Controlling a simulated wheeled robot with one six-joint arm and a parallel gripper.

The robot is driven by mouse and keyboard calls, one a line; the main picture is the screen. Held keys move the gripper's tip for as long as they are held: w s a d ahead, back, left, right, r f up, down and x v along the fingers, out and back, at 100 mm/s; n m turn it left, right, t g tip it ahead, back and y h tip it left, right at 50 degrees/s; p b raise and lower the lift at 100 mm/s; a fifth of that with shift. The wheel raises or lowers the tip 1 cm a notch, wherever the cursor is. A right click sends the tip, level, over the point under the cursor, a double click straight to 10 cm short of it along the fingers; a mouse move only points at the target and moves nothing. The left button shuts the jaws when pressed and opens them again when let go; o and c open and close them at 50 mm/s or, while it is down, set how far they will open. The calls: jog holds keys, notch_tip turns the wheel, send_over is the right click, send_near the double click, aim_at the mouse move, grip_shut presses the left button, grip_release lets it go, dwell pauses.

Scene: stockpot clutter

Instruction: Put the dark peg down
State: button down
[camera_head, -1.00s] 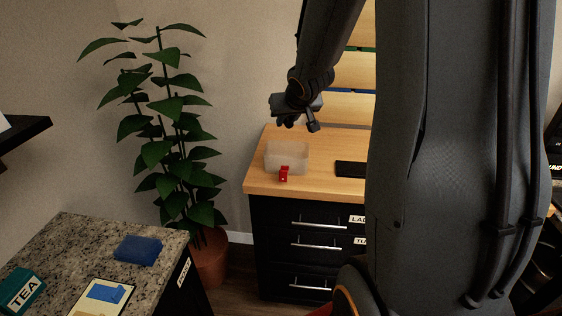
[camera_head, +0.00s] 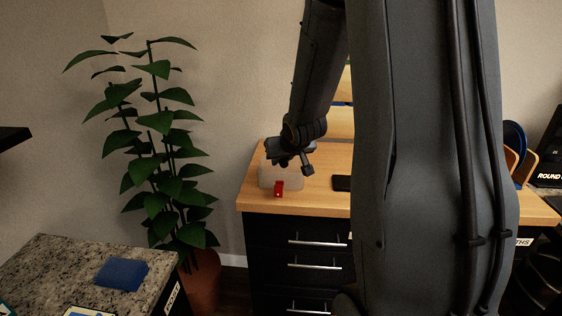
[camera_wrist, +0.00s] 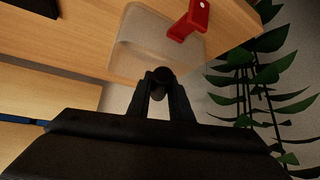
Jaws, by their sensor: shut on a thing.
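My gripper (camera_head: 292,160) hangs over the left part of the wooden-topped cabinet, above a clear box. In the wrist view, my gripper (camera_wrist: 162,88) is shut on the dark peg (camera_wrist: 162,76), which shows its round end between the fingertips. In the head view I cannot make the peg out against the dark fingers. The clear box (camera_wrist: 140,52) lies just beyond the fingertips in the wrist view. In the head view the box (camera_head: 266,180) is partly hidden by my gripper. I cannot tell the peg's height above the box.
A red thing (camera_head: 279,188) is at the box's front side; it also shows in the wrist view (camera_wrist: 190,20). A black flat thing (camera_head: 342,183) lies to the right on the wooden top (camera_head: 310,200). A plant (camera_head: 160,150) stands left. A blue thing (camera_head: 122,274) lies on the granite counter (camera_head: 50,265).

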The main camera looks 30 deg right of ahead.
jog(key=shift+f+b, duration=0.4)
jog(key=shift+f, duration=0.2)
jog(key=c, duration=1.6)
grip_release()
